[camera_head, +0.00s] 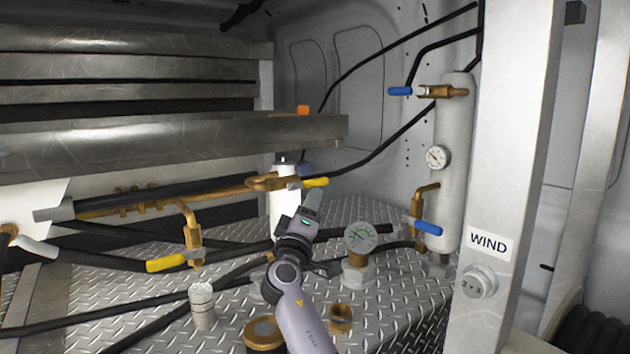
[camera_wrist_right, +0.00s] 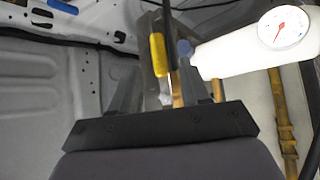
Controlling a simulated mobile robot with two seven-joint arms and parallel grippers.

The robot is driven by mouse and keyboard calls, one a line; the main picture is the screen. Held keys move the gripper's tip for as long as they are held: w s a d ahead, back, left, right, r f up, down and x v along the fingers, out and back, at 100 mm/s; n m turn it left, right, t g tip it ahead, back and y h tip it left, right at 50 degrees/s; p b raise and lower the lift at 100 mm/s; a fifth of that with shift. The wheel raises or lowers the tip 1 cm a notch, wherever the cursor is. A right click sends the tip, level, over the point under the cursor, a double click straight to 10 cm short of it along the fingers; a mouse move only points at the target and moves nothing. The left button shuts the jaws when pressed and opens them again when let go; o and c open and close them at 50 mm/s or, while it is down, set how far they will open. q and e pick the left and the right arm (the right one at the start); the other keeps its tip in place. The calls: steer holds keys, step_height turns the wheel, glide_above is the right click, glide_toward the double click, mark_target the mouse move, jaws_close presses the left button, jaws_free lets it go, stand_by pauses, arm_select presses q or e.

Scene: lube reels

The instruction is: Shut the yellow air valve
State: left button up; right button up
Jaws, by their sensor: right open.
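A yellow valve handle (camera_head: 316,183) sits at the right end of a brass pipe fitting (camera_head: 270,181) in the middle of the head view. It lies roughly in line with the pipe. My right gripper (camera_head: 312,200) is just below and in front of this handle, open and empty. In the right wrist view the yellow handle (camera_wrist_right: 158,54) shows beyond and between my two fingers; contact cannot be made out. A second yellow handle (camera_head: 166,262) is on a lower brass valve to the left. My left gripper is out of view.
A white cylinder (camera_head: 284,199) stands just behind my right gripper. Blue-handled valves (camera_head: 428,228) are on the grey tank (camera_head: 453,190) at right. A metal beam (camera_head: 170,140) runs above; black hoses cross the plate floor.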

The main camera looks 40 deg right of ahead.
mark_target(316, 183)
steer(key=shift+p+x, duration=0.7)
steer(key=shift+x, duration=3.1)
steer(key=shift+w+a+r, duration=0.1)
steer(key=shift+r, duration=0.05)
jaws_close()
